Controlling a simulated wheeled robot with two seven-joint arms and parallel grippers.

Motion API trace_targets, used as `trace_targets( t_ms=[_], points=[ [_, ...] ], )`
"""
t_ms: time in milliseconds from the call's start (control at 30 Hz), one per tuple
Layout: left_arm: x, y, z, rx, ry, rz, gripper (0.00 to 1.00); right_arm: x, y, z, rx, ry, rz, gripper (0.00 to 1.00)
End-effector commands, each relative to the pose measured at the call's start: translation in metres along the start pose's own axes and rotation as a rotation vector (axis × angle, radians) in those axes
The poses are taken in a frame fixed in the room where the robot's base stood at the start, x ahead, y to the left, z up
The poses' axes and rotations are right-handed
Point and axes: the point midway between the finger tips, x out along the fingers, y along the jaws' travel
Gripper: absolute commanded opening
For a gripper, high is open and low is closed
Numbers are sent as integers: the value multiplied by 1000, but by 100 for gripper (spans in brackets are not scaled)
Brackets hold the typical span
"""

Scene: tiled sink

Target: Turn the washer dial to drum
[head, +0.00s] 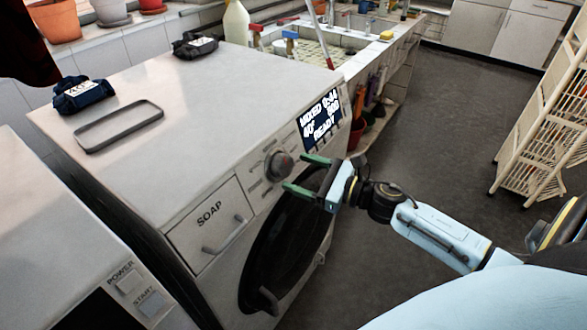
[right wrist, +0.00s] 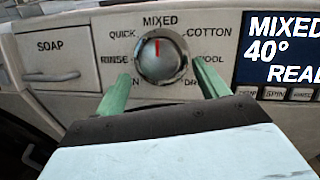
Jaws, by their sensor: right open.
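The washer dial (head: 278,163) is a round grey knob on the front panel of the white washer (head: 190,110). In the right wrist view the dial (right wrist: 162,58) has its red mark pointing straight up at MIXED. QUICK, COTTON, RINSE and WOOL are printed around it. A label starting "DR" at lower right is partly hidden by a finger. My right gripper (head: 303,173) is open, its green fingers pointing at the dial. In the wrist view the fingers (right wrist: 165,88) lie on either side of and below the dial, apart from it. My left gripper is out of view.
The washer display (head: 320,120) reads MIXED, 40° and READY. The soap drawer (head: 210,222) is left of the dial and the dark round door (head: 290,240) below. A grey tray (head: 118,125) and dark bundles lie on top. Open floor (head: 440,130) is to the right.

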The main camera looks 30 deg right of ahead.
Motion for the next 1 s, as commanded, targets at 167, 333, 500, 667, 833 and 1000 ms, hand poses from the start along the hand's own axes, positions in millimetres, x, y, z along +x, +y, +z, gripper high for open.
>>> trace_targets(
  t_ms=[167,333,500,667,833,1000],
  points=[
    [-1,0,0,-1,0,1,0,19,-1,0,1,-1,-1,73],
    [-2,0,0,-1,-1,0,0,25,0,0,1,0,-1,73],
    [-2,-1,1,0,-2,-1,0,26,0,0,2,0,-1,73],
    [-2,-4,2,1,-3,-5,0,25,0,0,2,0,-1,62],
    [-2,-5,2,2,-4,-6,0,25,0,0,2,0,-1,40],
    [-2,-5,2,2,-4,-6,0,25,0,0,3,0,-1,28]
  ],
)
